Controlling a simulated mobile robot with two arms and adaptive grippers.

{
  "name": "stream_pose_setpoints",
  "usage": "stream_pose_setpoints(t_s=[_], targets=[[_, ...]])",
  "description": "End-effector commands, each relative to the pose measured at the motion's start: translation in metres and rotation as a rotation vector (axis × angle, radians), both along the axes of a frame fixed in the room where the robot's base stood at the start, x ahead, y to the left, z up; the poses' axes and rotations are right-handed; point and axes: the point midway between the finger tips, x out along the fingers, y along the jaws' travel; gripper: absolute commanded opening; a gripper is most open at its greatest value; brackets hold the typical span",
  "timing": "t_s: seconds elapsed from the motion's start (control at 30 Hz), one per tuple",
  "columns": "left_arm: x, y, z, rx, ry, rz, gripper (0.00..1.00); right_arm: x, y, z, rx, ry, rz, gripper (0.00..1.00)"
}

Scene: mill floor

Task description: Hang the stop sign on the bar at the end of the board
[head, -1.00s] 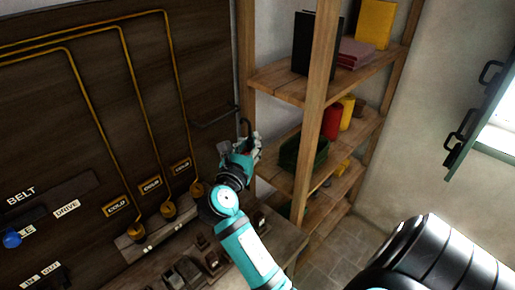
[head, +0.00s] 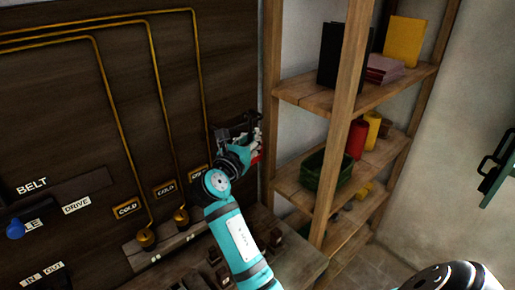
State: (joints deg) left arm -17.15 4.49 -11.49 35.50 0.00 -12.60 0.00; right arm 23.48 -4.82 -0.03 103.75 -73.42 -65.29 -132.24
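The dark board (head: 100,90) fills the left side of the head view. A dark bar (head: 228,131) stands out near its right end. A small red patch (head: 257,158) shows just below the fingers. It may be part of the stop sign, but no sign face or lettering can be made out. The fingers are small and partly hidden by the hand, so their opening is unclear.
A wooden shelf rack (head: 345,100) stands close to the right of the gripper, with books, red and yellow containers and a green bin (head: 325,170). Yellow pipes (head: 152,60) run down the board.

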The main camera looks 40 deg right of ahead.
Motion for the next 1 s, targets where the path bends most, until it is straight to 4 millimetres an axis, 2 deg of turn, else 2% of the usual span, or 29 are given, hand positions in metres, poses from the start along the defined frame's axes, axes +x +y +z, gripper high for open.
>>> stream_pose_setpoints(t_s=[0.03, 0.17, 0.5, 0.9, 1.0], targets=[[0.0, 0.0, -0.008, 0.0, 0.0, 0.0, 0.4, 0.005, 0.0, -0.003, 0.001, -0.003, 0.0, 0.0], [0.0, 0.0, -0.018, 0.0, 0.001, 0.0, 0.4, 0.015, 0.001, -0.003, 0.0, -0.002, 0.001, 0.0], [0.0, 0.001, -0.018, 0.001, 0.001, 0.001, 0.4, 0.013, 0.001, -0.021, -0.001, -0.001, 0.0, 0.0], [0.0, 0.002, -0.019, 0.002, 0.001, 0.001, 0.4, 0.013, 0.001, -0.023, 0.0, -0.001, 0.0, 0.0], [0.0, 0.002, -0.019, 0.002, 0.001, 0.001, 0.4, 0.013, 0.001, -0.023, 0.0, -0.001, 0.0, 0.13]])
